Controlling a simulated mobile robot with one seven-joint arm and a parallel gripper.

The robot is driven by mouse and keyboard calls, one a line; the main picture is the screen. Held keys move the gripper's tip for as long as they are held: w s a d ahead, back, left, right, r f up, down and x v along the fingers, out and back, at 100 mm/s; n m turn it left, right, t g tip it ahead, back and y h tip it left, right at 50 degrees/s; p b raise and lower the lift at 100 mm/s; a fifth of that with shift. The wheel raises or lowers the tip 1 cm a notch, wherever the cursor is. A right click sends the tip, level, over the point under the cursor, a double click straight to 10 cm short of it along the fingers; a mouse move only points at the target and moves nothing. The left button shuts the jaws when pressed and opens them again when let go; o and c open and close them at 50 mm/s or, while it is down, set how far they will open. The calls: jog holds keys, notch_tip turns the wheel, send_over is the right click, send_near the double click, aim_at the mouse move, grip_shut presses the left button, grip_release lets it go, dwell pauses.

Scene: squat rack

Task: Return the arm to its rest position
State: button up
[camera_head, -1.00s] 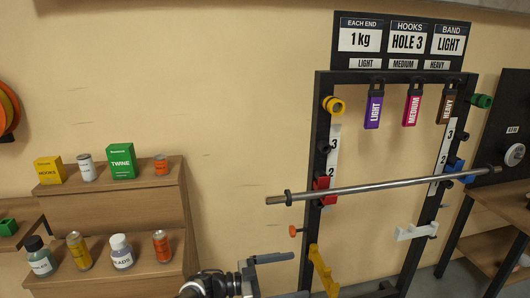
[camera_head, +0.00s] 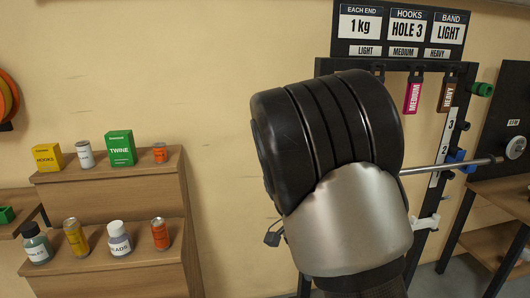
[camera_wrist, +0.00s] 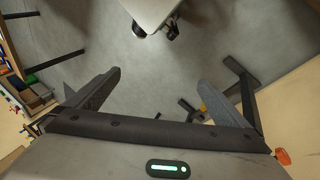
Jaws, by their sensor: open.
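My gripper (camera_wrist: 158,88) is open in the wrist view, its two dark fingers wide apart with only grey floor between them. It holds nothing. In the head view my own black and silver arm link (camera_head: 345,180) fills the middle, close to the camera. It hides the left part of the squat rack (camera_head: 470,90). The gripper itself cannot be made out clearly in the head view.
The bar (camera_head: 450,165) shows only at its right end. The medium band (camera_head: 413,95) and heavy band (camera_head: 448,95) hang on the rack. A wooden stepped shelf (camera_head: 105,275) with cans and boxes stands left. Open floor (camera_wrist: 195,60) lies below the gripper.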

jog(key=s+r+n+t+y+b, duration=0.5)
jog(key=s+r+n+t, duration=0.3)
jog(key=s+r+n, duration=0.55)
notch_tip(320, 180, up, 25)
jog(key=s+m+p, duration=0.1)
jog(key=m+p, duration=0.1)
jog(key=p, duration=2.5)
jog(key=shift+s+r+m+p, duration=0.2)
jog(key=shift+s+m+p, duration=0.1)
jog(key=shift+s+m, duration=0.05)
jog(key=shift+c, duration=0.3)
